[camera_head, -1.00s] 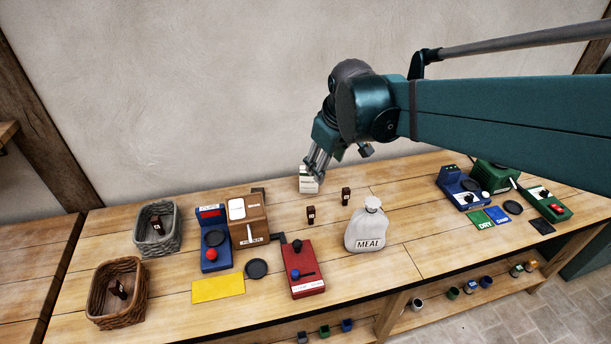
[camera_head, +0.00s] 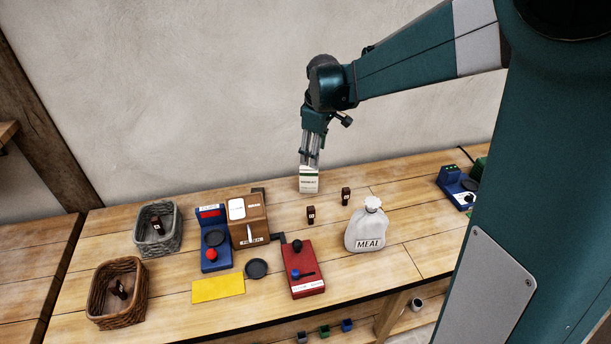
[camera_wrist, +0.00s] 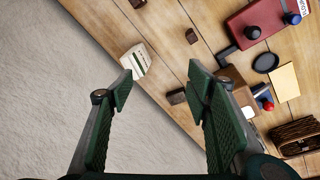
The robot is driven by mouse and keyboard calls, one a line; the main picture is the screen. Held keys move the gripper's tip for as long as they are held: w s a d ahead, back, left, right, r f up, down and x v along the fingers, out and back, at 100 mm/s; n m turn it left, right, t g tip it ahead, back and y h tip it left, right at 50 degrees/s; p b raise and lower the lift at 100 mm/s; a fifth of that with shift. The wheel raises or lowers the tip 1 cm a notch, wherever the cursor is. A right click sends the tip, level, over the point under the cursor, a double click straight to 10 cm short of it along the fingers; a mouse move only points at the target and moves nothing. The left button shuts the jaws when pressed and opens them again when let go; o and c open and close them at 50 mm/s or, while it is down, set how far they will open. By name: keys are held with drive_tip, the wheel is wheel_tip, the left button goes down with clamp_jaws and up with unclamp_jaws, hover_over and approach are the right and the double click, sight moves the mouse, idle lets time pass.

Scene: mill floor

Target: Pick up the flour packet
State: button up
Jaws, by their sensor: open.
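The flour packet (camera_head: 309,181) is a small white carton with dark printing. It stands upright at the back edge of the wooden table, close to the wall. My gripper (camera_head: 310,164) points down right at its top in the head view, and its fingertips overlap the packet's upper part there. In the wrist view the packet (camera_wrist: 135,61) lies ahead of the left fingertip, not between the fingers. My gripper (camera_wrist: 160,88) is open with nothing between its jaws. Whether a finger touches the packet I cannot tell.
Two small dark blocks (camera_head: 311,214) (camera_head: 346,196) stand in front of the packet. A brown mill box (camera_head: 248,219), a red control box (camera_head: 302,268) and a MEAL sack (camera_head: 366,230) are nearby. Two baskets (camera_head: 158,228) (camera_head: 117,292) are at left. The wall (camera_head: 200,90) is close behind.

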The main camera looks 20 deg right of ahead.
sight(309, 168)
drive_tip(key=w+f+n, duration=0.1)
drive_tip(key=w+f, duration=0.3)
drive_tip(key=f, duration=0.1)
drive_tip(key=w+d+f+n+g, duration=0.1)
drive_tip(key=w+f+n, duration=0.1)
drive_tip(key=w+f, duration=0.3)
drive_tip(key=w+f+n+g, duration=0.1)
drive_tip(key=w+f, duration=0.3)
drive_tip(key=f, duration=0.3)
drive_tip(key=shift+w+d+n, duration=0.25)
drive_tip(key=shift+d+n, duration=0.05)
drive_tip(key=shift+d, duration=0.1)
drive_tip(key=shift+w+f, duration=0.2)
drive_tip(key=shift+f, duration=0.25)
drive_tip(key=shift+f, duration=0.1)
drive_tip(key=shift+f, duration=1.2)
drive_tip(key=shift+f, duration=0.1)
